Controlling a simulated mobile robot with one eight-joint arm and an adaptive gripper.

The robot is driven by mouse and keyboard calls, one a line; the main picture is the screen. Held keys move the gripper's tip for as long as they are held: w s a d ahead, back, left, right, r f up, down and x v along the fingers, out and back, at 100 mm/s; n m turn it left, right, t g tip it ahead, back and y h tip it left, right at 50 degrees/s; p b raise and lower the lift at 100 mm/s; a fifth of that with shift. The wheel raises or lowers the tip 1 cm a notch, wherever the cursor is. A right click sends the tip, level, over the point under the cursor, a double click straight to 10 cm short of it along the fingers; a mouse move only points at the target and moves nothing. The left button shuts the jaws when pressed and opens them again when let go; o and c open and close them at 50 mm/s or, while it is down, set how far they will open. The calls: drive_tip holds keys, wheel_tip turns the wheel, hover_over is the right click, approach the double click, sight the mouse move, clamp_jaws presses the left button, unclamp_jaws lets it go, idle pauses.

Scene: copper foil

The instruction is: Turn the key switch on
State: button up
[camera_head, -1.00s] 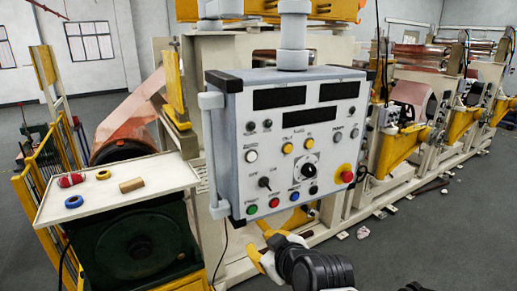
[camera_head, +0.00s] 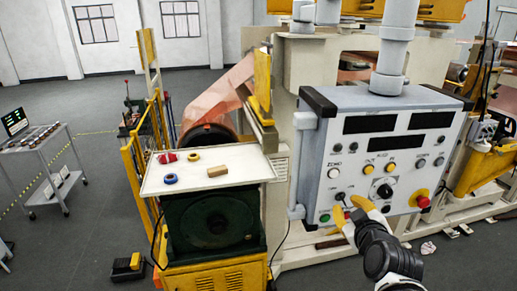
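The grey control box (camera_head: 316,185) hangs at right of centre. A small black switch with a label on each side, apparently the key switch (camera_head: 340,197), is on its lower left face. My gripper (camera_head: 346,204) has yellow fingers and is at the lower part of the panel, just below this switch. Its two fingers are spread apart, with nothing visible between them. Whether a fingertip touches the switch or panel cannot be told. The fingers hide part of the lower button row.
A green button (camera_head: 325,217) is left of my fingers. A black rotary knob (camera_head: 384,191) and a red emergency button (camera_head: 423,201) are to the right. A white tabletop (camera_head: 240,170) with tape rolls and a small block stands left. A cart (camera_head: 50,150) is far left, with open floor between.

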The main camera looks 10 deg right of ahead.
sight(343, 200)
drive_tip(key=shift+x, duration=2.35)
clamp_jaws()
